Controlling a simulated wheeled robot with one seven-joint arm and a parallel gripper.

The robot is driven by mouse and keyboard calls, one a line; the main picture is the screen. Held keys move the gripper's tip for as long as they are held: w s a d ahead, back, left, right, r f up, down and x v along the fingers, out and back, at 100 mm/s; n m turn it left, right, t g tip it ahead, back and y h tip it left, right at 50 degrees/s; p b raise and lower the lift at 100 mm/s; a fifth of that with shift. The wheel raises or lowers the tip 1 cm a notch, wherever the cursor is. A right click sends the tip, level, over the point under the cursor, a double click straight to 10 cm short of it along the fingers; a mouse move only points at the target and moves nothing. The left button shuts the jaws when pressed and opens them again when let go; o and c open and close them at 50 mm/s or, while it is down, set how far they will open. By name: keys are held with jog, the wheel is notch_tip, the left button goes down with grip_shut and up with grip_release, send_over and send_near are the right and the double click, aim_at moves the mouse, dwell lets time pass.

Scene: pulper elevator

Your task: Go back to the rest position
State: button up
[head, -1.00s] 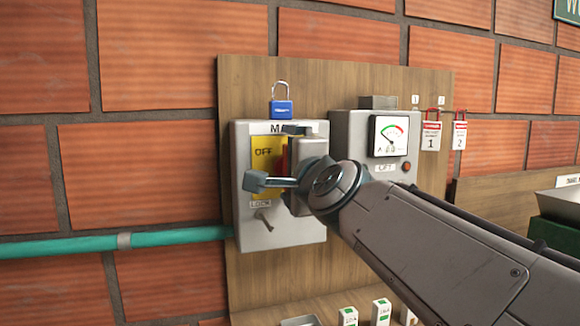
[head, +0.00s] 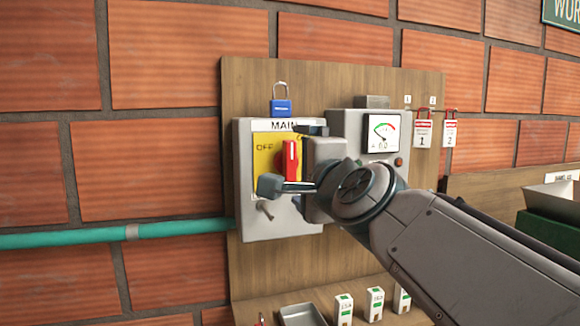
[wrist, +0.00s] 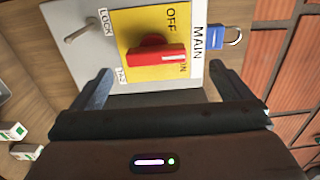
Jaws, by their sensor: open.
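My gripper (head: 291,158) is open and empty in front of the grey MAIN switch box (head: 247,215). Its two fingers also show apart in the wrist view (wrist: 160,90). The red switch handle (head: 290,160) sits on a yellow plate (head: 264,142) with an OFF label. In the wrist view the red handle (wrist: 158,56) lies beyond the fingertips, with a visible gap, and is not held. A small metal lever (wrist: 82,32) by the LOCK label shows on the same box.
Small labelled boxes (head: 375,303) and a tray (head: 303,314) lie below. A teal pipe (head: 110,234) runs left along the brick wall.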

notch_tip(320, 180, down, 18)
jog(key=s+d+r+n+g+h+p, duration=0.1)
jog(key=s+d+n+g+h+p, duration=0.15)
jog(key=n+g, duration=0.5)
jog(key=s+d+f+n+g+h+p, duration=0.1)
jog(key=s+d+f+n+g, duration=0.2)
jog(key=s+f, duration=0.3)
jog(key=s+d+f+n+g+h+p, duration=0.1)
jog(key=s+d+f+n+g+p, duration=0.1)
jog(key=s+d+f+n+g, duration=0.2)
jog(key=s+d+f, duration=0.1)
jog(key=s+f, duration=0.2)
jog(key=f, duration=0.3)
jog(key=shift+s+d, duration=0.2)
jog(key=shift+d, duration=0.2)
jog(key=shift+f+h, duration=0.1)
jog(key=shift+h, duration=0.15)
